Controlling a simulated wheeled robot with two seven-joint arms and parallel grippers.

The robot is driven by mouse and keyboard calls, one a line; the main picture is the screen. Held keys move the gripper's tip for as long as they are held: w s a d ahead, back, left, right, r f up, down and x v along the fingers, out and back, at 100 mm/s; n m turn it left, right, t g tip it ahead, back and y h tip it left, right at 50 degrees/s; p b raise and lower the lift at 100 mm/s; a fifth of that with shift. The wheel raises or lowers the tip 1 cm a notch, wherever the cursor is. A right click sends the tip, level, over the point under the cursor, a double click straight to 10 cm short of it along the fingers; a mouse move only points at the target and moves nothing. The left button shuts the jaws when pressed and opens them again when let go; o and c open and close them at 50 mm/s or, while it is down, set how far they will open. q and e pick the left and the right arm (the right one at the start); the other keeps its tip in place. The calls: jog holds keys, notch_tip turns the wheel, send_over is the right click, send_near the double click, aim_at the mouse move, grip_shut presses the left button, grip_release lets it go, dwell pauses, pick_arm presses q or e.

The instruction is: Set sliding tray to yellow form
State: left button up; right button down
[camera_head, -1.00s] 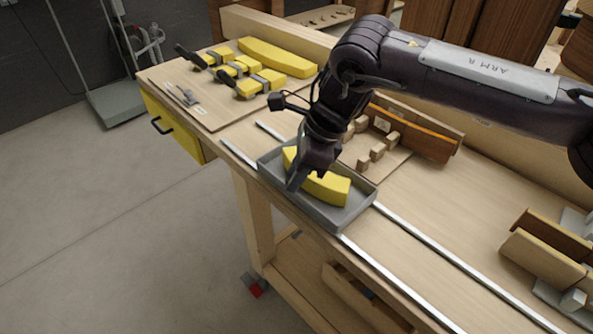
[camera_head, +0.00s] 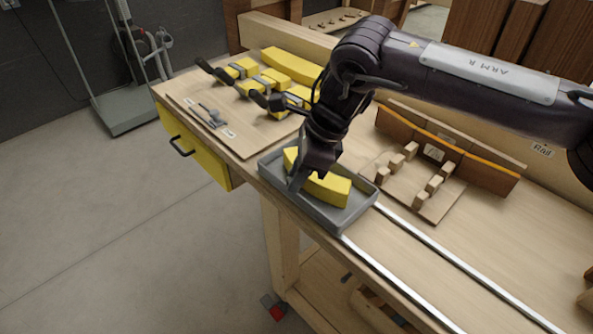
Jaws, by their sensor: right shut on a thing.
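The grey sliding tray (camera_head: 351,217) sits on metal rails along the front of the workbench, close to the right edge of the clamp board. A curved yellow block (camera_head: 333,190) lies in the tray. My right gripper (camera_head: 308,181) reaches down into the tray and is shut on the block's middle, which it partly hides. The yellow form (camera_head: 291,65) is a long curved piece on a board at the back left, with several yellow clamped pieces (camera_head: 257,83) in front of it. My left gripper is not in view.
A brown curved form (camera_head: 443,148) with small wooden blocks (camera_head: 433,186) stands right of my arm. The rails (camera_head: 420,240) are clear to the right of the tray. A yellow drawer (camera_head: 192,152) with a black handle is at the bench's left end.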

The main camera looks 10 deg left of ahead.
jog(key=shift+w+a+r, duration=0.1)
jog(key=shift+w+r, duration=0.05)
jog(key=shift+r, duration=0.05)
jog(key=c, duration=1.6)
grip_release()
jog(key=o, duration=0.4)
jog(key=shift+a+f, duration=0.15)
jog(key=b+v, duration=0.1)
jog(key=v, duration=0.6)
jog(key=shift+w+r, duration=0.1)
jog(key=shift+r, duration=0.25)
